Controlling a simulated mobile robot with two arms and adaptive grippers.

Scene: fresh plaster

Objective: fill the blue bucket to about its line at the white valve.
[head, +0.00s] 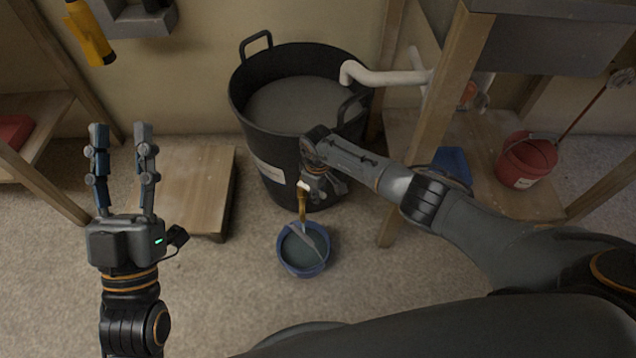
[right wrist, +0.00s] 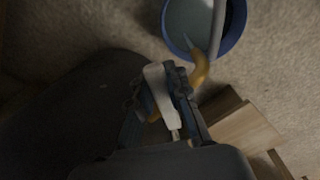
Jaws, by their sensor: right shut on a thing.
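The blue bucket (head: 290,264) stands on the floor in front of the black tub (head: 262,150), under its brass spout (head: 302,207). Grey liquid shows inside the bucket; its line cannot be made out. A grey band crosses the bucket's mouth, perhaps its handle; I cannot tell whether liquid is running. My right gripper (head: 318,184) is at the tub's lower front, shut on the white valve lever (right wrist: 156,85). The right wrist view also shows the brass spout (right wrist: 200,68) and the blue bucket's rim (right wrist: 240,22). My left gripper (head: 122,135) is open and empty at the left.
The tub holds grey liquid below a white pipe (head: 390,77). A wooden platform (head: 190,185) stands left of the tub. A wooden rack post (head: 425,130) rises at the right. A red bucket (head: 525,160) stands further right. The floor around the blue bucket is clear.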

